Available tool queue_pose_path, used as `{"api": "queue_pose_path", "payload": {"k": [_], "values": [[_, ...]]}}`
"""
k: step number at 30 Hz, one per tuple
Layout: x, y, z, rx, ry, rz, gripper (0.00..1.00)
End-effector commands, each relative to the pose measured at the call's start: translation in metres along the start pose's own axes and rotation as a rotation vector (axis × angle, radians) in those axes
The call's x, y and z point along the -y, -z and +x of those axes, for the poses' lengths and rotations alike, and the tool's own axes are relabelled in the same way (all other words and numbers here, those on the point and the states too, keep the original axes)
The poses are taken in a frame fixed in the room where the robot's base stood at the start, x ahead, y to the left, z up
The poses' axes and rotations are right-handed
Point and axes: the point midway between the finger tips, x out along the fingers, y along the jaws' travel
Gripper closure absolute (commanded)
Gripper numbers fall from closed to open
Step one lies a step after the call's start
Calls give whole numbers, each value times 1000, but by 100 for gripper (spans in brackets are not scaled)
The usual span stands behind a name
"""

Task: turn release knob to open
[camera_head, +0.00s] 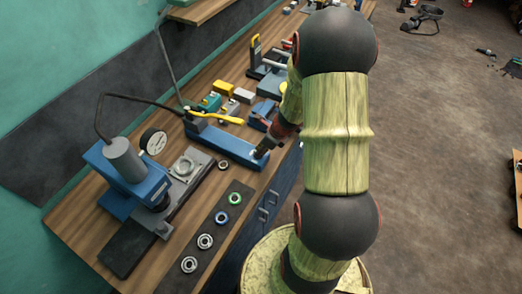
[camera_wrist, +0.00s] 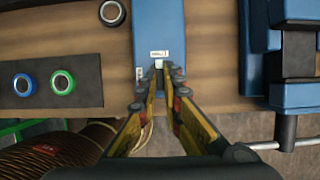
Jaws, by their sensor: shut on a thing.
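The blue pump body (camera_head: 222,143) lies on the wooden bench with a yellow lever along its top. Its blue end also shows in the wrist view (camera_wrist: 158,25), with small white labels near the edge. My gripper (camera_wrist: 159,72) reaches to this end, and its two yellow-and-black fingers converge there. The fingertips are shut on the release knob (camera_wrist: 158,64), of which only a small pale bit shows between them. The knob's turn angle cannot be told. In the head view my gripper (camera_head: 262,153) is at the pump's near end, partly covered by my arm.
A blue press with a gauge (camera_head: 153,142) stands left on the bench (camera_head: 75,218). A dark mat (camera_head: 208,246) with several rings lies in front. Blue vise-like tools (camera_wrist: 295,50) are right of the pump in the wrist view. The floor at right is mostly open.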

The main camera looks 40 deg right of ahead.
Motion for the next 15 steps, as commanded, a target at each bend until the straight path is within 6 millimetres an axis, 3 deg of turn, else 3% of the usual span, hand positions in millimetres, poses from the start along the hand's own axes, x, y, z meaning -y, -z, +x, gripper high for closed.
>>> {"api": "queue_pose_path", "payload": {"k": [15], "values": [[1, 0, -1, 0, -13, -33, 100]]}}
